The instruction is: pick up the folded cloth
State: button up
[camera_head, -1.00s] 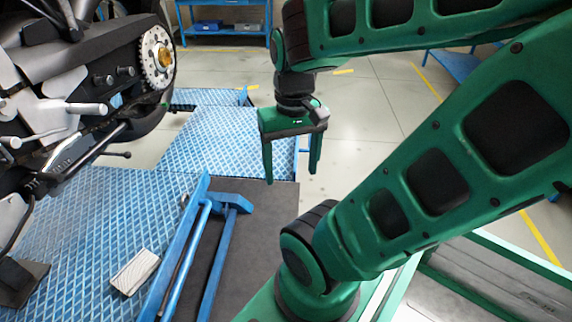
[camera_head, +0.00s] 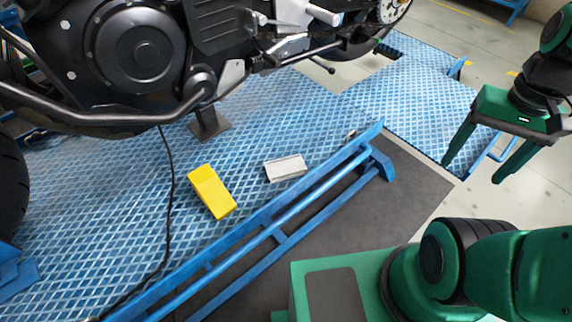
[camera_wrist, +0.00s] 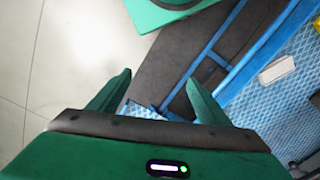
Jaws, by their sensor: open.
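The folded cloth (camera_head: 285,168) looks like a small flat whitish-grey rectangle lying on the blue diamond-plate platform, beside the blue rail. It also shows at the right of the wrist view (camera_wrist: 277,69). My gripper (camera_head: 471,172) is open and empty, with its fingers pointing down, at the right of the head view. It is well to the right of the cloth and apart from it. In the wrist view my gripper's fingers (camera_wrist: 158,78) are spread, with nothing between them.
The motorcycle (camera_head: 140,50) stands over the platform (camera_head: 100,215) behind both. A blue rail frame (camera_head: 270,232) runs along the platform's near edge, between my base and the cloth. A dark cable (camera_head: 169,210) lies at left.

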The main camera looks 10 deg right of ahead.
jog(key=shift+o, duration=0.5)
jog(key=n+y, duration=0.4)
jog(key=n, duration=2.3)
send_near(286, 164)
jog(key=f, duration=0.1)
jog(key=a+f, duration=0.1)
jog(key=shift+s+f+g, duration=0.1)
jog(key=shift+f+g, duration=0.3)
jog(key=shift+w+x, duration=0.1)
jog(key=shift+x, duration=1.25)
jog(key=shift+w+x, duration=0.15)
jog(key=shift+x, duration=1.25)
